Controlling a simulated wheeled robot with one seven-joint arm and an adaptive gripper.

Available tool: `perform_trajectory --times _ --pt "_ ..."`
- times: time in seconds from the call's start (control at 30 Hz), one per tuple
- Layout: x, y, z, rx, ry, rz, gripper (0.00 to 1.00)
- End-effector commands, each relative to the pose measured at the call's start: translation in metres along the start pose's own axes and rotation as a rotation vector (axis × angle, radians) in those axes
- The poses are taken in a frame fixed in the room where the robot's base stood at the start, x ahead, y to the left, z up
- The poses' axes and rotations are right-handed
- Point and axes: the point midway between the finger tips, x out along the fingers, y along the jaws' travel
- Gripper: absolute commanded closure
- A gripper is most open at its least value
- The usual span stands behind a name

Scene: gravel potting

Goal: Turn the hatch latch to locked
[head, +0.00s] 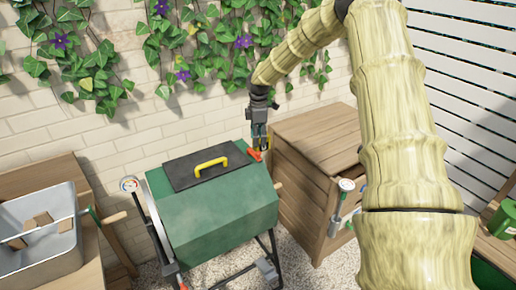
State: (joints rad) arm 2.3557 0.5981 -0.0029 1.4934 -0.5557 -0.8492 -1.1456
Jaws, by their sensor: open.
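The hatch (192,172) is a dark flat panel with a yellow handle (211,166) on top of a green drum (216,210). A small red-orange piece (254,156), which looks like the latch, sits at the drum's upper right, beside the hatch. My gripper (261,146) points down right at this red piece, with its fingers apart. A bit of yellow shows at the fingers. The fingers partly cover this spot, so I cannot tell whether they touch the latch or which way it is turned.
A metal tub (40,235) sits on a wooden bench at the left. A brick wall with ivy (185,40) rises behind. Gravel (335,275) covers the ground.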

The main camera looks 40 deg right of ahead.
Motion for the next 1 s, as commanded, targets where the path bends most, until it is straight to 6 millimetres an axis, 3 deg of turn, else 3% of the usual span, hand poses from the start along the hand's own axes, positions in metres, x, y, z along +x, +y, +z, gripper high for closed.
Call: perform_trajectory --times 0.5,0.97,1.0 --pt "0.057 0.000 0.000 0.001 0.000 0.000 0.57" --pt "0.066 0.000 0.000 0.001 0.000 0.002 0.57" --pt "0.066 0.000 0.000 0.001 0.000 0.002 0.60"
